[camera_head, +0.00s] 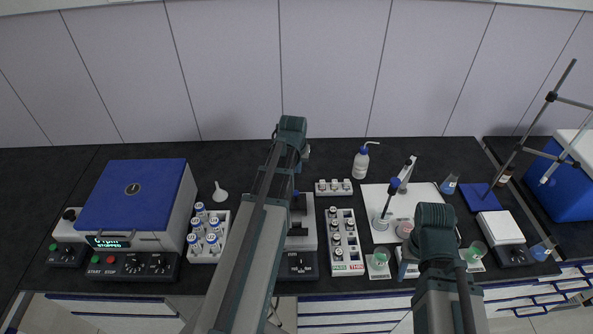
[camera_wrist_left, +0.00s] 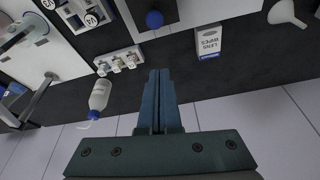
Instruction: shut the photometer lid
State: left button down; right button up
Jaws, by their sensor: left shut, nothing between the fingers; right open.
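The photometer (camera_head: 308,238) is a grey box with a dark control panel at the middle of the bench, partly hidden by my left arm in the head view. In the left wrist view a dark part with a blue knob (camera_wrist_left: 154,19), seemingly its lid, shows at the top edge, cut off by the frame. I cannot tell how far the lid is open. My left gripper (camera_wrist_left: 158,72) is shut and empty, behind the photometer on the wall side, apart from the knob. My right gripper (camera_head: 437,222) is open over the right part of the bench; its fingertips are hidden.
A small vial holder (camera_head: 333,188) and a wash bottle (camera_head: 361,162) stand right of my left gripper. A vial rack (camera_head: 337,262) stands right beside the photometer. A lens wipes box (camera_wrist_left: 208,43) is close by. A blue-lidded centrifuge (camera_head: 135,195) stands left.

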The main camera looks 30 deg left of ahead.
aim_at(296, 201)
pick_arm(q)
jog(key=b+x, duration=0.8)
jog(key=x, duration=0.1)
jog(key=shift+f, duration=0.1)
jog(key=s, duration=0.1)
jog(key=s+d+r+p, duration=0.1)
jog(key=s, duration=0.2)
jog(key=shift+d+r, duration=0.25)
jog(key=shift+r, duration=0.1)
jog(key=shift+w+f, duration=0.1)
pick_arm(e)
notch_tip(296, 201, down, 7)
jog(key=shift+f, duration=0.15)
